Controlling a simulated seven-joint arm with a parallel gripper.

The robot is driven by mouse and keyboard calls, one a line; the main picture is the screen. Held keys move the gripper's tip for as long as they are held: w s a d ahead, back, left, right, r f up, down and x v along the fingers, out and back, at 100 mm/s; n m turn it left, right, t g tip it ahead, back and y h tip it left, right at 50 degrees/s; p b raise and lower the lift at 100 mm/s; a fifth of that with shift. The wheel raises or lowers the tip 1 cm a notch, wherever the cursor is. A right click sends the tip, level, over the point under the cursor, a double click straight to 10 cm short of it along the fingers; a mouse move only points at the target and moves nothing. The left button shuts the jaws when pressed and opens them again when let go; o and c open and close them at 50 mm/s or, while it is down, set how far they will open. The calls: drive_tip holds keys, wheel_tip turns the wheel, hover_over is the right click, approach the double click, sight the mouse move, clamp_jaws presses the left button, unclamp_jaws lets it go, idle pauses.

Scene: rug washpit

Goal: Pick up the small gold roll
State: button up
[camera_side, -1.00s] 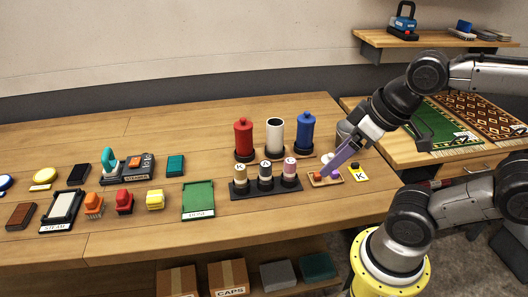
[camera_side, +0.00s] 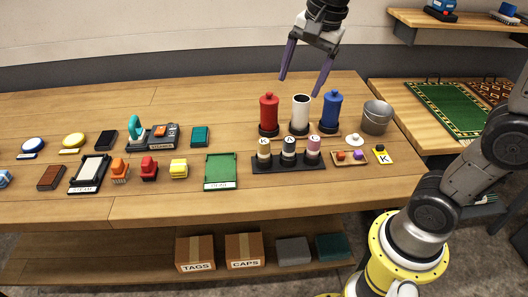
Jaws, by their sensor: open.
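The small gold roll (camera_side: 264,149) stands upright at the left end of a black rack (camera_side: 290,166), with a pale labelled top. A grey roll (camera_side: 289,152) and a pink roll (camera_side: 313,150) stand to its right in the same rack. My gripper (camera_side: 300,86) is up at the top of the view, its two purple fingers pointing down and spread apart with nothing between them. It appears above and behind the rack, apart from the gold roll.
Red (camera_side: 269,112), white (camera_side: 300,112) and blue (camera_side: 331,109) cylinders stand close behind the rack. A small wooden tray (camera_side: 345,163) with small pieces and a metal bucket (camera_side: 376,117) are to the right. A green pad (camera_side: 220,170) lies left; bare table is in front.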

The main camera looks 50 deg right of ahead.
drive_tip(key=w+f+m+g, duration=0.1)
drive_tip(key=w+f+m, duration=0.1)
drive_tip(key=w+f, duration=0.35)
drive_tip(key=g, duration=0.2)
hover_over(264, 141)
wheel_tip(264, 141, down, 12)
drive_tip(key=shift+f, duration=3.15)
clamp_jaws()
